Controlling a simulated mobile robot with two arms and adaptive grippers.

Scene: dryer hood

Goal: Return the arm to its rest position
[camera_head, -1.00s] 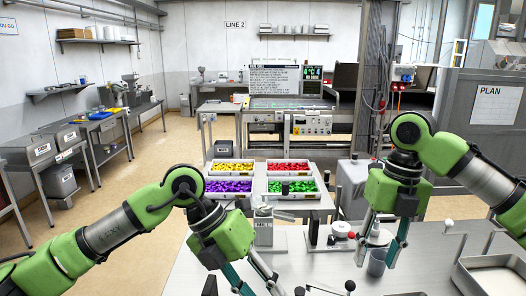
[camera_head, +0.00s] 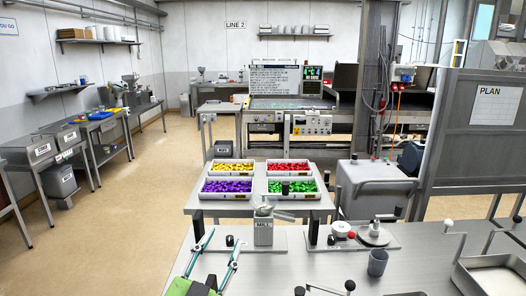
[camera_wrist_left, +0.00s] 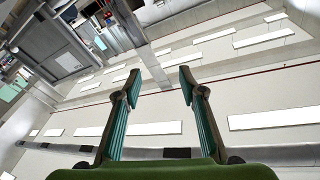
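My left gripper (camera_head: 221,242) shows at the bottom of the head view, left of centre, with its two teal fingers pointing up and spread apart. In the left wrist view my left gripper (camera_wrist_left: 159,86) is open with nothing between its fingers; behind it are a tilted pale ceiling or wall and bright light panels. My right arm and right gripper are outside the head view.
Behind stand bins of yellow, red, purple and green pieces (camera_head: 262,178). The table's middle is clear.

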